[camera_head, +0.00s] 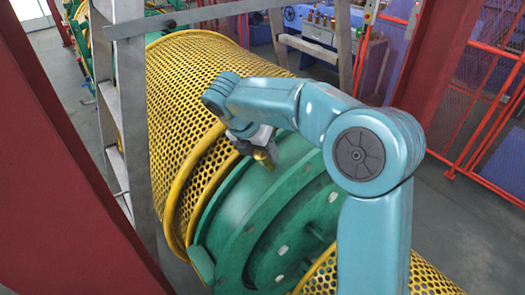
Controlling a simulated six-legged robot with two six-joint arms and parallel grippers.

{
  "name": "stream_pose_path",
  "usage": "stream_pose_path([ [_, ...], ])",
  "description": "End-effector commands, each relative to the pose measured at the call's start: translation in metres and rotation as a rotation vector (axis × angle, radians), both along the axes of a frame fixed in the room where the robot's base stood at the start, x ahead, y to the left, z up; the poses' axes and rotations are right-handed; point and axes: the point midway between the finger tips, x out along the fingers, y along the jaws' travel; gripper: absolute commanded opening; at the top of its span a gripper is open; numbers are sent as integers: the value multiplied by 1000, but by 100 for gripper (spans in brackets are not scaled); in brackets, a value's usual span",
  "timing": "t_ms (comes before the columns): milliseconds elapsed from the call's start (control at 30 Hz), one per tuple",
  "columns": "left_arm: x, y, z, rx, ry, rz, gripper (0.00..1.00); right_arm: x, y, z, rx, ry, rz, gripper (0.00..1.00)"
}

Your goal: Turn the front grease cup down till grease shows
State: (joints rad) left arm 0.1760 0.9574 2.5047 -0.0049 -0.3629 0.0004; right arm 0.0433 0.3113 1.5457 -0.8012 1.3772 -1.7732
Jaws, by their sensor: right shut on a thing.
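A small brass grease cup (264,159) shows on top of the green bearing housing (255,192). My right gripper (258,151) reaches down over the cup from the teal right arm and is shut on it. The dark fingers cover the cup's upper part. I cannot make out any grease at the cup from here. My left gripper is not in view.
Yellow perforated guards (185,120) cover the machine on both sides of the green housing. A grey stepladder (122,90) stands at the left. Dark red columns (60,190) rise at left and right. Red railings (485,120) and a workbench (325,35) are behind.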

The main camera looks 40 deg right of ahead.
Motion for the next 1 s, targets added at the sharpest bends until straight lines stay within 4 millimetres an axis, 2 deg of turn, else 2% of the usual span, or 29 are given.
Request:
stream_pose_path([
  [667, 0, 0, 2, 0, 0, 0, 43, 0, -1, 2, -7, -34, -67, 17],
  [1000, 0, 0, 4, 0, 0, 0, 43, -1, -2, 3, -17, -130, -283, 17],
])
